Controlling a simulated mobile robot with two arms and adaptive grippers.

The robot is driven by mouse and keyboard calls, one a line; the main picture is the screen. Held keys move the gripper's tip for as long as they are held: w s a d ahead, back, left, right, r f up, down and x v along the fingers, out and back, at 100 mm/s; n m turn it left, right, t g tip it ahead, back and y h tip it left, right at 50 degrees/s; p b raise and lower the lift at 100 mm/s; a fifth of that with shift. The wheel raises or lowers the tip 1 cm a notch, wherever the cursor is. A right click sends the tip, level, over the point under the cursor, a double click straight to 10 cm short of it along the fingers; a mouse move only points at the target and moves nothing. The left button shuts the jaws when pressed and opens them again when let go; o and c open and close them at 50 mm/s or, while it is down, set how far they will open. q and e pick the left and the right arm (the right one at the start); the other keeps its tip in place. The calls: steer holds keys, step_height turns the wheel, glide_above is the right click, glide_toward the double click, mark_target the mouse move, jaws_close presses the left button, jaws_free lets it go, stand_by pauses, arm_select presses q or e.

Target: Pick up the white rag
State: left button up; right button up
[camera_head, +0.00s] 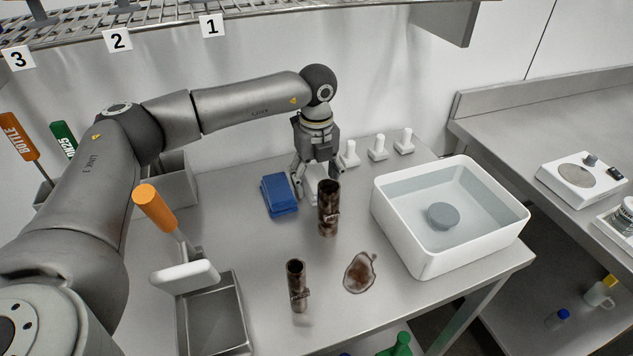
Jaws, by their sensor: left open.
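My left gripper (315,180) reaches down over the table from the left arm, just behind a rusty tube. Its fingers are apart and it is open. A small whitish patch, which looks like the white rag (312,194), shows below and between the fingers. The rag is partly hidden by the gripper and the tube, so I cannot tell whether the fingers touch it. A folded blue cloth or pad (279,195) lies just left of the gripper. My right gripper is not in view.
Rusty tubes stand upright at the middle (328,210) and front (297,286). A brown spill (360,272) lies beside them. A white basin (395,235) stands right. White fittings (377,148) stand behind. A metal bin (240,315) and an orange-handled tool (154,210) are front left.

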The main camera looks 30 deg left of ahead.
mark_target(317, 177)
arm_select(q)
steer(key=c, duration=0.8)
steer(key=shift+r, duration=0.1)
steer(key=shift+r+p, duration=0.4)
steer(key=shift+r, duration=0.05)
step_height(317, 177, up, 7)
steer(key=p, duration=0.4)
steer(key=shift+f+p, duration=0.15)
steer(key=shift+p, duration=0.25)
steer(key=s+a+b, duration=0.2)
steer(key=s+a, duration=0.7)
steer(key=s, duration=0.6)
steer(key=shift+s+a+f, duration=0.2)
steer(key=shift+f, duration=0.15)
